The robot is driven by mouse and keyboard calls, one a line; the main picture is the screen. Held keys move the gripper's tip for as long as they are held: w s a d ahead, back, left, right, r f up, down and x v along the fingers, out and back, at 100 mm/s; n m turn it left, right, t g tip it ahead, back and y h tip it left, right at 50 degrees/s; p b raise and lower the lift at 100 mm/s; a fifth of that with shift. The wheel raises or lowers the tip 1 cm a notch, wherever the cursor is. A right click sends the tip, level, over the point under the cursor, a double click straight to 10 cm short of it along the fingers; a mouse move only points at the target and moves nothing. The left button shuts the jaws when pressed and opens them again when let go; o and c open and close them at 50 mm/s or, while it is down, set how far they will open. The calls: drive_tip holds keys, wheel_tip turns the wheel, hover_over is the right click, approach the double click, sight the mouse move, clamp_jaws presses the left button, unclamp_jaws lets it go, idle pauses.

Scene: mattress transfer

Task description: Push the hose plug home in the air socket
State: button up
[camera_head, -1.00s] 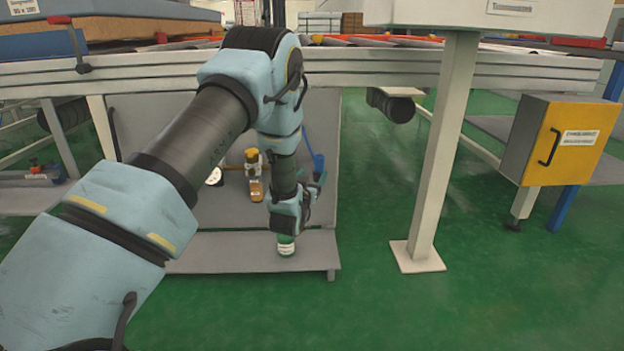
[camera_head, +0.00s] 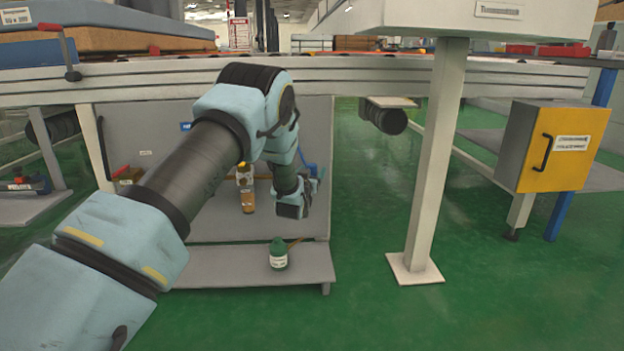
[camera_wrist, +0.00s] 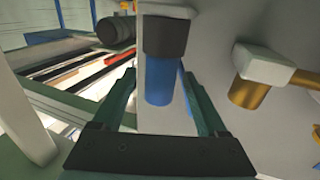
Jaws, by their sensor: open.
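In the wrist view my gripper (camera_wrist: 158,78) is open, with its two dark green fingers spread to either side of a blue cylinder with a black collar (camera_wrist: 160,82). This appears to be the hose plug. I see no clear finger contact with it. A pale part above the collar may be the air socket, but I cannot tell how far the plug sits in it. In the head view my gripper (camera_head: 308,188) is low at the right side of the grey panel (camera_head: 215,215), by a blue part (camera_head: 304,160) mostly hidden by my arm.
A brass-bowled fitting (camera_head: 247,200) is left of my gripper; its gold part (camera_wrist: 248,92) shows in the wrist view. A green bottle (camera_head: 278,255) stands on the low shelf (camera_head: 225,268). A white post (camera_head: 436,160) and a yellow cabinet (camera_head: 558,150) stand right, with open green floor between.

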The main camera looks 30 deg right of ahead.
clamp_jaws()
idle(0.6)
drive_tip(key=shift+r, duration=0.1)
